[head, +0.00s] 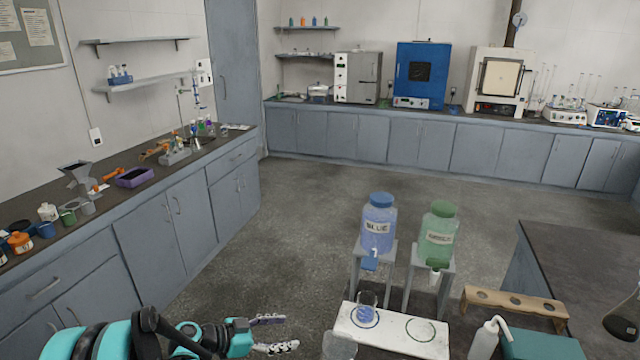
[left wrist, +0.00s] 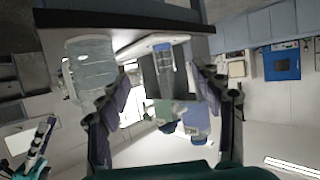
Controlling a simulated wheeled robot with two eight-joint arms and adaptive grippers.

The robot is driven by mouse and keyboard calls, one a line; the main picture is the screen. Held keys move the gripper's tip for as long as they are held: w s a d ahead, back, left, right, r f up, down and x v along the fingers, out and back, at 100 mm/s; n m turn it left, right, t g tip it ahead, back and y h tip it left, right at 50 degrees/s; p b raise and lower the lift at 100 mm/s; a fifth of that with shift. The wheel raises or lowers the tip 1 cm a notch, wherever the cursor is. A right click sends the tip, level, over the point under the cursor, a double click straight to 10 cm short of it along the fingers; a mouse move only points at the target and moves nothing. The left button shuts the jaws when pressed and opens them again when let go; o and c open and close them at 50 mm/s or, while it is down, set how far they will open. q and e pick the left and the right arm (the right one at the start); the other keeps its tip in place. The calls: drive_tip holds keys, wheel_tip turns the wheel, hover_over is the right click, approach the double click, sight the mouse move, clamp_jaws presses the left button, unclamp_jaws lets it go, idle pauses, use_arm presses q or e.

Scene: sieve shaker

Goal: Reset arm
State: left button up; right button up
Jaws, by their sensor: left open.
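My left gripper (head: 274,334) is at the bottom of the head view, left of the white board (head: 400,345). Its two fingers are spread, with nothing between them. In the left wrist view, which is upside down, the fingers (left wrist: 162,95) stand apart. A beaker with blue liquid (head: 366,308) stands on the board's blue ring, apart from the gripper. The green ring (head: 420,331) is empty. A clear glass vessel (head: 340,346) is cut off at the bottom edge. A teal and grey piece (left wrist: 38,145) in the left wrist view may be my right gripper; its jaws are unclear.
The blue bottle (head: 378,225) and green bottle (head: 438,235) stand on raised stands behind the board. The left counter (head: 150,190) holds labware. The floor between is clear.

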use_arm(q)
drive_tip(key=s+a+r+n+y, duration=0.2)
drive_tip(key=s+n+y, duration=0.2)
drive_tip(key=s, duration=0.3)
drive_tip(key=s+a+r+n+y, duration=0.3)
drive_tip(key=s+n+y, duration=0.1)
drive_tip(key=s, duration=0.4)
drive_tip(key=s+a+r+n+t+y, duration=0.1)
drive_tip(key=s+a+r+n+y, duration=0.1)
drive_tip(key=s, duration=0.6)
drive_tip(key=shift+a+r+n+y, duration=0.2)
drive_tip(key=shift+r+n+y, duration=0.25)
drive_tip(key=shift+n+y, duration=0.65)
use_arm(e)
drive_tip(key=shift+w+d, duration=0.15)
drive_tip(key=shift+d, duration=0.15)
